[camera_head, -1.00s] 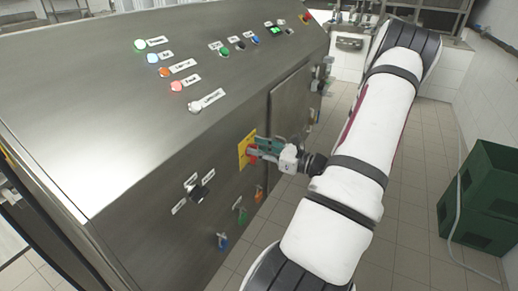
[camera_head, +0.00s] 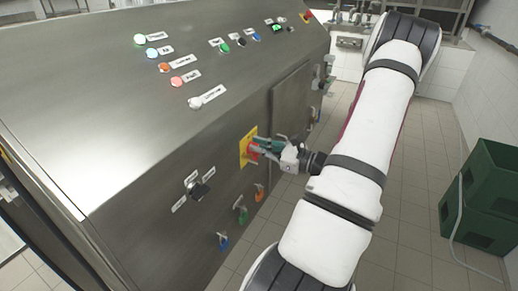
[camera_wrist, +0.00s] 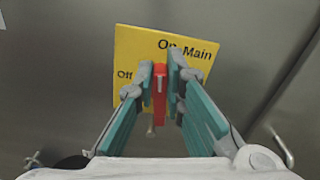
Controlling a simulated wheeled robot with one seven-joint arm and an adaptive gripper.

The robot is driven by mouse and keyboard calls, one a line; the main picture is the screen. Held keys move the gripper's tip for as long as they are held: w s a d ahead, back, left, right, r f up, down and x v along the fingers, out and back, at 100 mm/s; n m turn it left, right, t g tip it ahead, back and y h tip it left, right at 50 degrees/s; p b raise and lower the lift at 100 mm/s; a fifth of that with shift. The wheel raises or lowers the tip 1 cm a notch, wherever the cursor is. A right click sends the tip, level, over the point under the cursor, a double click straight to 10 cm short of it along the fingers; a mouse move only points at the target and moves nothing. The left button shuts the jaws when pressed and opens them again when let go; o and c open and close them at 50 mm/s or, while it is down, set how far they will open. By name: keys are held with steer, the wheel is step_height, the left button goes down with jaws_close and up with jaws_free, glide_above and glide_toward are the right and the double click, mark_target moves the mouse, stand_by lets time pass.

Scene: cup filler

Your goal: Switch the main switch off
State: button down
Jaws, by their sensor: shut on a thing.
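The main switch is a red handle (camera_wrist: 159,92) on a yellow plate (camera_wrist: 130,60) marked "On", "Main" and "Off". The plate also shows in the head view (camera_head: 244,148), on the front of the steel machine. In the wrist view the handle stands upright in the picture, below the word "On"; "Off" is to its left. My gripper (camera_wrist: 160,84) is shut on the red handle, one teal finger on each side. The fingers hide part of the plate and handle. In the head view my gripper (camera_head: 262,148) reaches the plate from the right.
A black selector switch (camera_head: 199,190) is lower left on the same panel. Blue (camera_head: 223,241), green (camera_head: 241,214) and orange (camera_head: 259,192) valve handles stick out below the plate. Green crates (camera_head: 490,200) stand at right. The tiled floor between is clear.

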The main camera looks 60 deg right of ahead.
steer(key=n+b, duration=0.3)
steer(key=shift+a+f+n, duration=0.25)
steer(key=shift+a+n, duration=0.05)
steer(key=n+b, duration=0.4)
steer(key=b, duration=0.1)
steer(key=shift+a+f+n, duration=0.3)
steer(key=shift+f, duration=0.05)
steer(key=n+b, duration=0.2)
steer(key=b, duration=0.1)
steer(key=n+b, duration=0.2)
steer(key=b, duration=0.1)
steer(key=shift+a+f+b, duration=0.2)
steer(key=shift+f+b, duration=0.15)
steer(key=shift+b, duration=0.05)
steer(key=n+b, duration=0.3)
steer(key=b, duration=0.2)
steer(key=shift+s+f, duration=0.1)
steer(key=shift+f, duration=0.05)
steer(key=shift+n+b, duration=0.3)
steer(key=shift+n, duration=0.1)
steer(key=c, duration=1.7)
jaws_free()
steer(key=shift+o, duration=0.2)
steer(key=shift+s, duration=0.1)
